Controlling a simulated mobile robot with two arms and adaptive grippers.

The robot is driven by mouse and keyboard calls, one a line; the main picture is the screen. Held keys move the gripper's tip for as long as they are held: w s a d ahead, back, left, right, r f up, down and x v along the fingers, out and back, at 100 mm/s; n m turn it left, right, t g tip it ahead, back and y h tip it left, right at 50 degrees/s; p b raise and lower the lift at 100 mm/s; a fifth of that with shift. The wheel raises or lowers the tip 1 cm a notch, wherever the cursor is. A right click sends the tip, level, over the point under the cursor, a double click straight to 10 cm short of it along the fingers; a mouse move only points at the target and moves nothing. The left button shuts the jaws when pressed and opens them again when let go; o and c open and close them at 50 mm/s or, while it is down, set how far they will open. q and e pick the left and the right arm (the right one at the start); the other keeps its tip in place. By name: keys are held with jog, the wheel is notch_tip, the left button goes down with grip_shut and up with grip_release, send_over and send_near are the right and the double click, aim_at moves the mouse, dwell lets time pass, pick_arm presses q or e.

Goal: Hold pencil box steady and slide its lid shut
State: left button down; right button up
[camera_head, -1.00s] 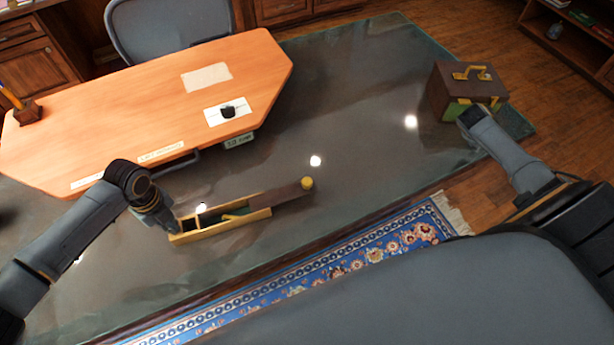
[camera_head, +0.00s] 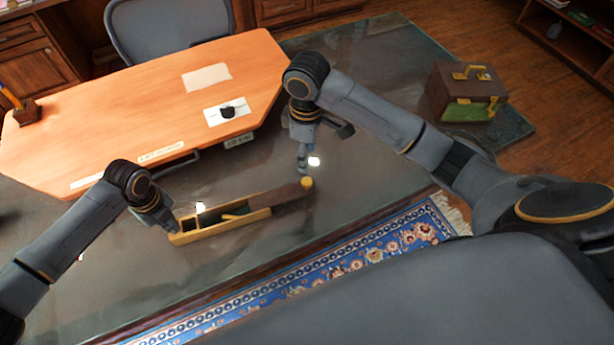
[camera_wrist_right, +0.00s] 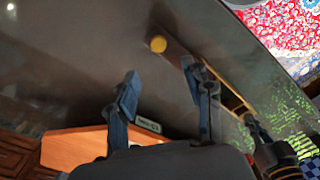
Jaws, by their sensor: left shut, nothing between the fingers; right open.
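The pencil box (camera_head: 190,236) is a long, narrow yellow wooden box lying on the dark table, partly open, with something inside it. Its brown lid (camera_head: 285,196) sticks out past the right end and has a round yellow knob (camera_head: 307,183). My left gripper (camera_head: 172,228) is shut and empty at the box's left end; whether it touches is unclear. My right gripper (camera_head: 303,165) is above the table just behind the knob. In the right wrist view, its two fingers (camera_wrist_right: 160,95) are open and apart, with the knob (camera_wrist_right: 158,44) beyond them and the lid (camera_wrist_right: 180,52) beside it.
An orange wooden desk panel (camera_head: 150,100) with cards lies behind the box. A brown and green case (camera_head: 465,92) stands at the table's far right. A blue patterned rug (camera_head: 330,262) lies on the floor in front. The dark tabletop (camera_head: 370,60) is clear at the back.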

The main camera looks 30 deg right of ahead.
aim_at(307, 182)
notch_tip(307, 182, down, 11)
jog(key=shift+d+f, duration=0.1)
jog(key=shift+c, duration=0.4)
grip_shut()
